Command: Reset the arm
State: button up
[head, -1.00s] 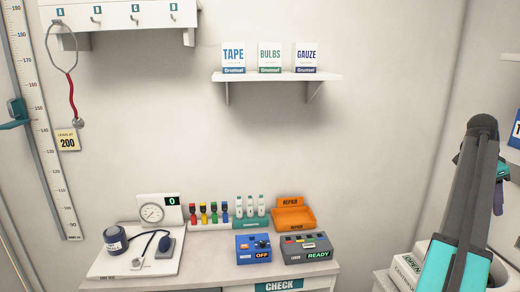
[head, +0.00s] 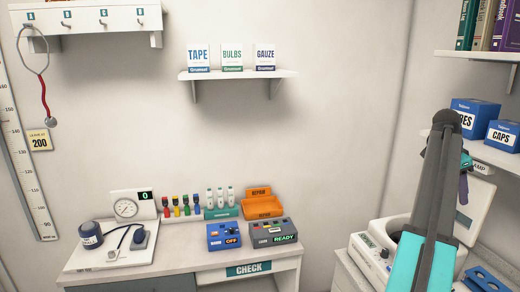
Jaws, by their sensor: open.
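My arm rises at the right of the head view, with its grey and teal link folded upright. The end of the arm with my gripper (head: 463,188) shows only in part behind that link, as a small teal and dark shape. It is open, and I see nothing held in it. The link hides most of it. It is in the air in front of the right-hand counter and shelf, well apart from the check counter.
The check counter (head: 185,262) carries a pressure gauge set (head: 126,208), colored bottles, an orange repair tray (head: 263,208) and two control boxes. A centrifuge-like machine (head: 372,250) stands behind my arm. Blue boxes (head: 474,112) sit on a right shelf.

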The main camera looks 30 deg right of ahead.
jog(key=w+a+f+n+t+y, duration=0.15)
jog(key=w+a+f+n, duration=0.85)
jog(key=w+a+f, duration=1.45)
jog(key=w+a+f+n, duration=0.1)
jog(key=a+f+n, duration=0.2)
jog(key=a+f, duration=0.55)
jog(key=w+a+f+n+t+y, duration=0.1)
jog(key=a+f+n, duration=0.25)
jog(key=a, duration=1.05)
jog(key=w+a+f+n, duration=0.1)
jog(key=a+f+n, duration=0.2)
jog(key=a+f, duration=0.65)
jog(key=s+a+f+n+y, duration=0.1)
jog(key=s+a+f+n, duration=0.15)
jog(key=a, duration=0.65)
jog(key=s+a+f+n, duration=0.2)
jog(key=s+a, duration=0.2)
jog(key=a, duration=0.6)
jog(key=s+f+g+b, duration=0.6)
jog(key=s+f+b, duration=0.4)
jog(key=s+f, duration=1.6)
notch_tip(320, 180, down, 2)
jog(key=shift+d+f+n, duration=0.15)
jog(key=shift+d+n, duration=0.15)
jog(key=shift+d, duration=0.05)
